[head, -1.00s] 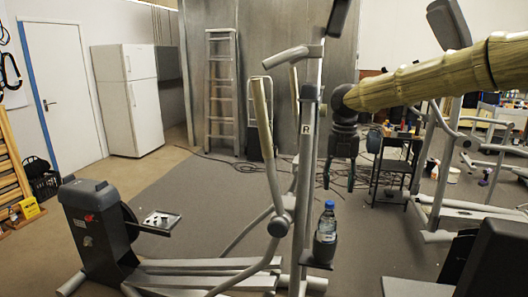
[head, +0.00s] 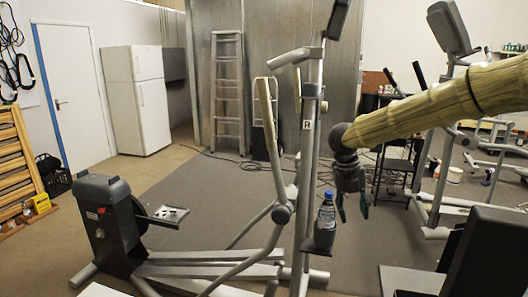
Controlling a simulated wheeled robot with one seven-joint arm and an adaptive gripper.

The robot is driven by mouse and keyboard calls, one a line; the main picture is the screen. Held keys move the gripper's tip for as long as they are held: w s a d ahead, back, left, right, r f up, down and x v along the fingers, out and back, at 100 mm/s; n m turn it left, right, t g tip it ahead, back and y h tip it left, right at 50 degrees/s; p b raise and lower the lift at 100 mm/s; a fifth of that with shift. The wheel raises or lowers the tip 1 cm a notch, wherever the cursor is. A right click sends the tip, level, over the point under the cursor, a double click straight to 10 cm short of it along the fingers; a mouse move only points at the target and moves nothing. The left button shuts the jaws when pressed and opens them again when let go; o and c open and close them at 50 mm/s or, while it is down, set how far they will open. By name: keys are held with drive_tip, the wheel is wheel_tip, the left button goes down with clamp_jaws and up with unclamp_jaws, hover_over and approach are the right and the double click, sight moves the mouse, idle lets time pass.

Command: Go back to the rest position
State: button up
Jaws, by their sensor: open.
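My gripper (head: 352,216) hangs fingers-down at the end of my arm, right of the elliptical's upright post. Its two fingers are apart with nothing between them. A clear bottle with a blue cap and dark label (head: 326,222) stands upright just left of my gripper, on a small holder on the elliptical trainer (head: 303,180). In the picture a narrow gap shows between the bottle and the left finger; the true depth between them is hard to tell.
A dark flywheel housing (head: 104,225) with a small tray of parts (head: 170,214) is at left. Another exercise machine (head: 433,190) and a black stand (head: 396,170) are to the right. A ladder (head: 227,95) and fridge (head: 137,95) stand behind. Grey mat floor (head: 215,195) lies open between.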

drive_tip(key=s+d+f+n+t+h, duration=0.1)
drive_tip(key=s+f+n, duration=0.4)
drive_tip(key=f, duration=0.6)
drive_tip(key=s+d+f+n+t+h, duration=0.2)
drive_tip(key=f+n, duration=0.5)
drive_tip(key=f, duration=0.4)
drive_tip(key=s+d+f+n+t+h, duration=0.1)
drive_tip(key=s+f+n, duration=0.4)
drive_tip(key=f, duration=0.5)
drive_tip(key=s+a+f+n+g+y, duration=0.1)
drive_tip(key=s+f+n, duration=0.4)
drive_tip(key=s, duration=0.6)
drive_tip(key=s+a+f+n+g+y, duration=0.1)
drive_tip(key=s+a+f+n+y, duration=0.2)
drive_tip(key=s+n, duration=0.4)
drive_tip(key=s+a+f+n+g+y, duration=0.1)
drive_tip(key=s+f+n, duration=0.6)
drive_tip(key=s, duration=0.9)
drive_tip(key=shift+s+a+f+g+y, duration=0.35)
drive_tip(key=shift+a+y, duration=0.45)
drive_tip(key=shift+a, duration=0.35)
